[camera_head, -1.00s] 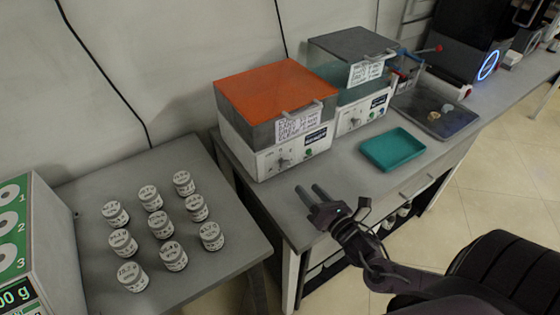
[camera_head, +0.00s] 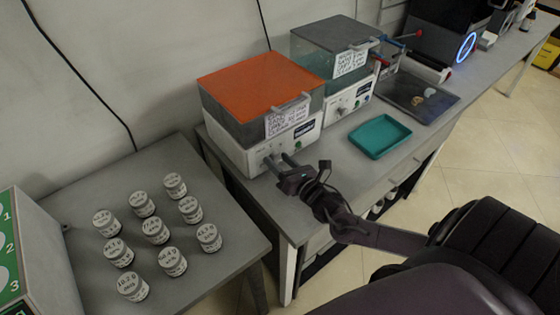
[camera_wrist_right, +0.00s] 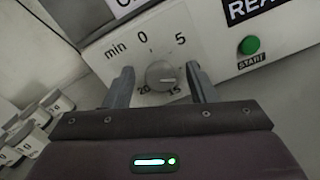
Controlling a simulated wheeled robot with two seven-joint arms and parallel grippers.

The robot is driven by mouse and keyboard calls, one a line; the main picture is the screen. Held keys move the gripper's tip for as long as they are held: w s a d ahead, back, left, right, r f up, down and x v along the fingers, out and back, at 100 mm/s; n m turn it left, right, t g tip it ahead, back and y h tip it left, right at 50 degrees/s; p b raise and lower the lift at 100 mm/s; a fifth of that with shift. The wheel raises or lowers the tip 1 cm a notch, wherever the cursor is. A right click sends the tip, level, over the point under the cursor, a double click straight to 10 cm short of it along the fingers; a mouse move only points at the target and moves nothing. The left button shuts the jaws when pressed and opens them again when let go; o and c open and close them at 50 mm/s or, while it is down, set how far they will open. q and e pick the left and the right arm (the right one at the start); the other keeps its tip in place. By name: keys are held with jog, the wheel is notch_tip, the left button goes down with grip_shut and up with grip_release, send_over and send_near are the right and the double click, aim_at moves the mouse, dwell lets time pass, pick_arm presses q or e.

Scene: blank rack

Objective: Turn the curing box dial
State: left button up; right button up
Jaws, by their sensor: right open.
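The near curing box, with an orange lid (camera_head: 262,88) and a white front panel (camera_head: 250,158), stands on the bench. In the right wrist view its round grey dial (camera_wrist_right: 161,75) shows, with marks 0, 5, 15 and 20 and the word "min". A green START button (camera_wrist_right: 249,45) is to its right. My right gripper (camera_head: 277,162) is at the panel, and it also shows in the right wrist view (camera_wrist_right: 160,80). Its fingers are open, one on each side of the dial, with gaps visible between fingers and dial. In the head view the gripper hides the dial. My left gripper is not in view.
A second box with a grey lid (camera_head: 335,33) stands to the right. A teal tray (camera_head: 380,136) and a dark tray (camera_head: 418,97) lie on the bench. Several labelled jars (camera_head: 155,230) stand on the left table. The bench is clear in front of the teal tray.

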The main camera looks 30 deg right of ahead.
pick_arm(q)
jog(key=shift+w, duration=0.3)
pick_arm(e)
jog(key=shift+c, duration=0.4)
jog(key=c, duration=0.9)
jog(key=shift+o, duration=0.2)
jog(key=shift+m, duration=0.8)
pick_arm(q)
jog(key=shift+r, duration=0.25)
pick_arm(e)
jog(key=o, duration=0.9)
jog(key=shift+o, duration=0.2)
